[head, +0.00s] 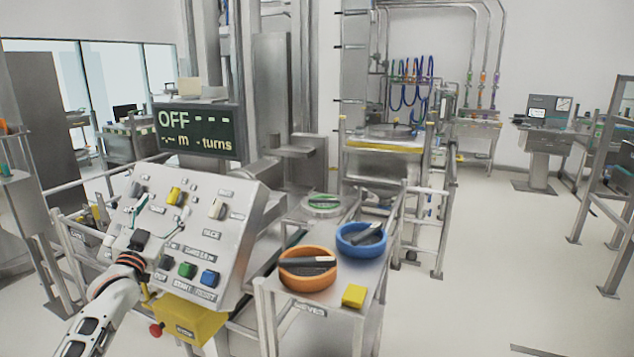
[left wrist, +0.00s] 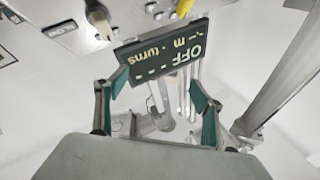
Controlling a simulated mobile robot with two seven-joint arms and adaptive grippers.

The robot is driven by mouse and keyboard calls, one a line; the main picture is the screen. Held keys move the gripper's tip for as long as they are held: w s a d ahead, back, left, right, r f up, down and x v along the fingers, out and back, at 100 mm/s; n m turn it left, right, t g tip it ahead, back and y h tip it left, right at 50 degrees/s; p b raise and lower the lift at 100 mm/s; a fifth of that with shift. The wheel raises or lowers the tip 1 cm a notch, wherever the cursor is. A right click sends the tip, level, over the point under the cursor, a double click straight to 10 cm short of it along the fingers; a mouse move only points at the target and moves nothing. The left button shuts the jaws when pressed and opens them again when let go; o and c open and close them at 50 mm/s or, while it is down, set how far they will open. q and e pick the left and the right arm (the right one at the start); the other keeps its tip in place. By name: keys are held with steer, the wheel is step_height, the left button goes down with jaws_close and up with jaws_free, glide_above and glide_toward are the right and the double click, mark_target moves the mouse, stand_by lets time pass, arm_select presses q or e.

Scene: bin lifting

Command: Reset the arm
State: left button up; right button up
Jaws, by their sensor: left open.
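My left arm comes in from the lower left in the head view. My left gripper (head: 138,242) is in front of the sloped control panel (head: 240,240), near its lower left part. In the left wrist view the left gripper (left wrist: 157,95) is open, with its green-padded fingers wide apart and nothing between them. The panel carries switches, a yellow knob (head: 174,196), a green button (head: 187,270) and a blue button (head: 209,278). I cannot tell whether the gripper touches the panel. My right gripper is not in view.
A dark display (head: 200,132) behind the panel reads OFF. A yellow box (head: 187,318) with a red button hangs below the panel.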

arm_select(q)
step_height(320, 180, down, 6)
steer(key=w+a+g+y, duration=0.1)
steer(key=a+g+y, duration=0.1)
steer(key=a+g, duration=0.1)
steer(key=s+d+f+g+h, duration=0.1)
steer(key=s+d+f, duration=0.25)
steer(key=f, duration=0.45)
steer(key=s+d+f+g, duration=0.1)
steer(key=s+d+f, duration=0.2)
steer(key=s+f, duration=0.3)
steer(key=s+d+f+g+h, duration=0.1)
steer(key=s+d+f, duration=0.25)
steer(key=f, duration=0.55)
steer(key=s+d+f+g, duration=0.1)
steer(key=s+d+f, duration=0.3)
steer(key=s, duration=0.7)
steer(key=s+d+f+g+h, duration=0.1)
steer(key=s+d+f+g, duration=0.1)
steer(key=s+d+f, duration=0.2)
steer(key=s+d+f+g, duration=0.1)
steer(key=s+d+f, duration=0.3)
steer(key=s, duration=1.5)
step_height(320, 180, down, 4)
steer(key=shift+s+d+f+g+h, duration=0.2)
steer(key=shift+s+d+g+h, duration=0.15)
steer(key=shift+g+h, duration=0.05)
